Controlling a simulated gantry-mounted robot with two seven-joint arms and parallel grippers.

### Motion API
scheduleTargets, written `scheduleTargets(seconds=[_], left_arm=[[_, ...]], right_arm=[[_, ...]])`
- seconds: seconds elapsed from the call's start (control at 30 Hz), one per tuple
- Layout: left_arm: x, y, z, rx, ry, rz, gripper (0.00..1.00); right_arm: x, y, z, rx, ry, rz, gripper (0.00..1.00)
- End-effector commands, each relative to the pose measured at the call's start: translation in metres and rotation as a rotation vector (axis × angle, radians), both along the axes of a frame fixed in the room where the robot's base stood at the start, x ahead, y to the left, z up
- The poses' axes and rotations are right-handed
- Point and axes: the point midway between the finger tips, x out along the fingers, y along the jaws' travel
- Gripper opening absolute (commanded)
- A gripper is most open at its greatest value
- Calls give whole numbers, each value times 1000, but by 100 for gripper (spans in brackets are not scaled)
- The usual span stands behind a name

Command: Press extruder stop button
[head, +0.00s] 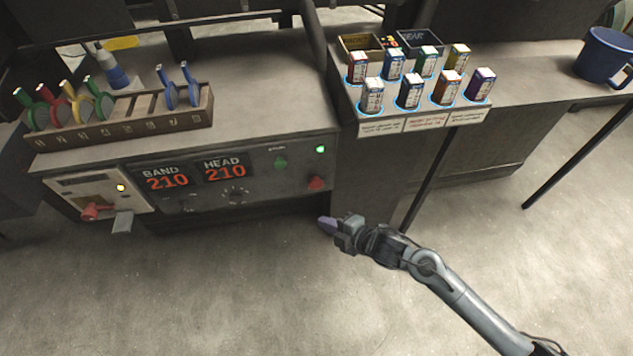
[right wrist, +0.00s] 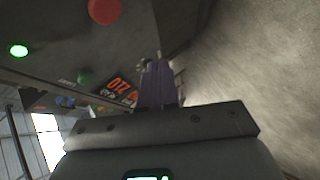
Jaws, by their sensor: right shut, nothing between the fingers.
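The red stop button (head: 316,183) sits at the lower right of the extruder's front panel (head: 262,190). It also shows as a red disc (right wrist: 104,11) at the top of the right wrist view. A green button (head: 280,162) is up and left of it, and a lit green lamp (head: 320,149) is above it. My right gripper (head: 327,224), with purple fingertips, is shut and empty. In the head view it is below the red button and apart from it. My left gripper is not in view.
Two red displays (head: 195,174) read 210. A red-handled lever (head: 95,211) is at the panel's left. A tool rack (head: 130,128) stands on top. A stand of small boxes (head: 407,122) is to the right, with a blue mug (head: 603,57) beyond. Open floor lies in front.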

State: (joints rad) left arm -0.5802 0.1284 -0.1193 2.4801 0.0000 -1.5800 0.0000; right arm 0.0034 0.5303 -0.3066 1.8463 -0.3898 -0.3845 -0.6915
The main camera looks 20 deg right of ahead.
Motion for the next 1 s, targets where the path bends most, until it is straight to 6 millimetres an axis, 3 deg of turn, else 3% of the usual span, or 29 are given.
scheduleTargets(seconds=[0.47, 1.0], left_arm=[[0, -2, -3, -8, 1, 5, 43], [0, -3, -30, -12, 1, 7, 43]], right_arm=[[4, -1, -1, 1, -1, -2, 0], [60, -9, -2, 2, -2, -1, 0]])
